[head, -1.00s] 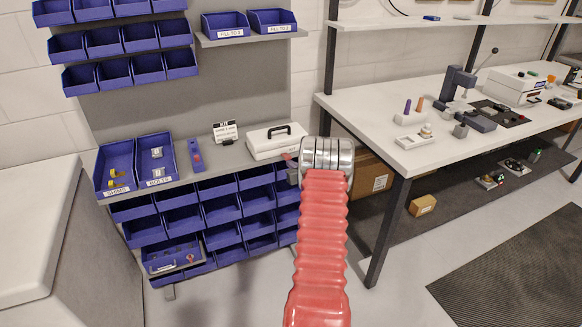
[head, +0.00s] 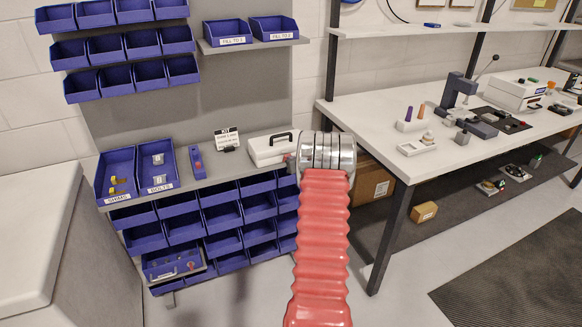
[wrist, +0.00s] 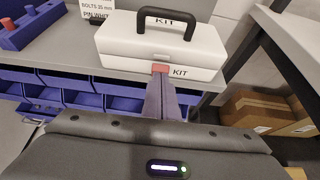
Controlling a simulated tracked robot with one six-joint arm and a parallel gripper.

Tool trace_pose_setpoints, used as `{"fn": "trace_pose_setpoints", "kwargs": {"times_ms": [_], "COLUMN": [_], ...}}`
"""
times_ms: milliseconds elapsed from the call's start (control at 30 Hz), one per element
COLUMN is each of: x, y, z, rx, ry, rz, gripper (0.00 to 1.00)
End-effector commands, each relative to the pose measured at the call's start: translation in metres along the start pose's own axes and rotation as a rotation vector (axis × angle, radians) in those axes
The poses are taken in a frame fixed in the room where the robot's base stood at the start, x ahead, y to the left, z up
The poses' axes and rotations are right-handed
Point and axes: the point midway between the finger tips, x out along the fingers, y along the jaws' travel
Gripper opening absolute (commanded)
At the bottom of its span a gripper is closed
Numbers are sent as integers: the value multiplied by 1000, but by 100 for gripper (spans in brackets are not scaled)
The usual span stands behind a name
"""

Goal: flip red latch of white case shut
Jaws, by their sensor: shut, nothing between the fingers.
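The white case (wrist: 163,52) with a black handle stands on the grey bench with its lid down; it also shows in the head view (head: 266,151). Its red latch (wrist: 160,68) is at the front middle, just left of the word KIT. Whether the latch lies flat or sticks out is hard to tell. My gripper (wrist: 160,80) is shut and empty, its tips at the latch's lower edge; whether they touch it I cannot tell. In the head view my arm's silver wrist joint hides most of the gripper and the case's right end.
A small sign (head: 227,139) and a blue holder (head: 197,161) stand left of the case. Blue bins (head: 222,217) fill the rack below the bench edge. A white table (head: 380,118) stands to the right, with cardboard boxes (wrist: 255,108) beneath it.

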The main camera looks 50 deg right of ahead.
Motion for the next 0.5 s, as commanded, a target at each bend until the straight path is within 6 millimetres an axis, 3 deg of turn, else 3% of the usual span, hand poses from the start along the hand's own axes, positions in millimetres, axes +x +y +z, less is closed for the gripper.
{"fn": "trace_pose_setpoints", "kwargs": {"times_ms": [233,500], "x": [8,8], "y": [4,6], "z": [21,20], "rx": [-4,-3], "ry": [-1,0], "rz": [4,7], "gripper": [0,0]}}
